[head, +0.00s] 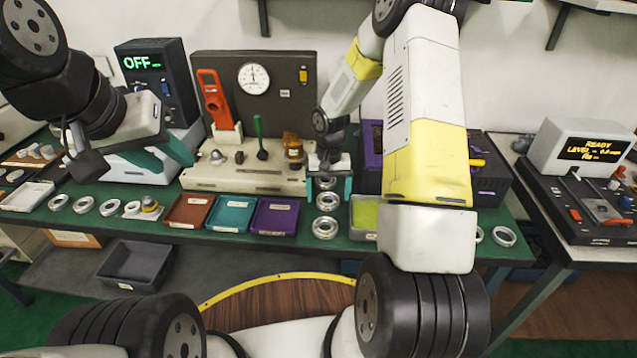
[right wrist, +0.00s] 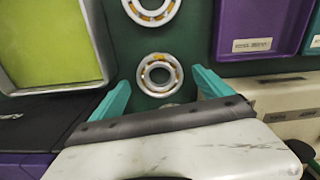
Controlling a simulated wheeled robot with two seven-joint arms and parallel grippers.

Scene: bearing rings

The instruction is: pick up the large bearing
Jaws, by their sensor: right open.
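Bearing rings stand in a column on the green table below my right gripper (head: 328,191). The nearest ring (head: 325,237) lies clear of it; a middle ring (head: 327,208) and a farther ring (head: 327,183) are at its fingers. Which is the large bearing is hard to tell. In the right wrist view, one ring with orange balls (right wrist: 144,76) lies between the open teal fingers, apart from both. Another ring (right wrist: 151,17) is cut by the top edge. My left gripper (head: 163,155) is open and empty above the table's left part.
Brown (head: 188,212), teal (head: 233,215) and purple (head: 276,216) trays stand left of the ring column. A lime-floored tray (head: 364,214) stands close to its right. More rings (head: 109,207) lie at the left, others (head: 503,236) at the right. A gauge fixture (head: 255,110) stands behind.

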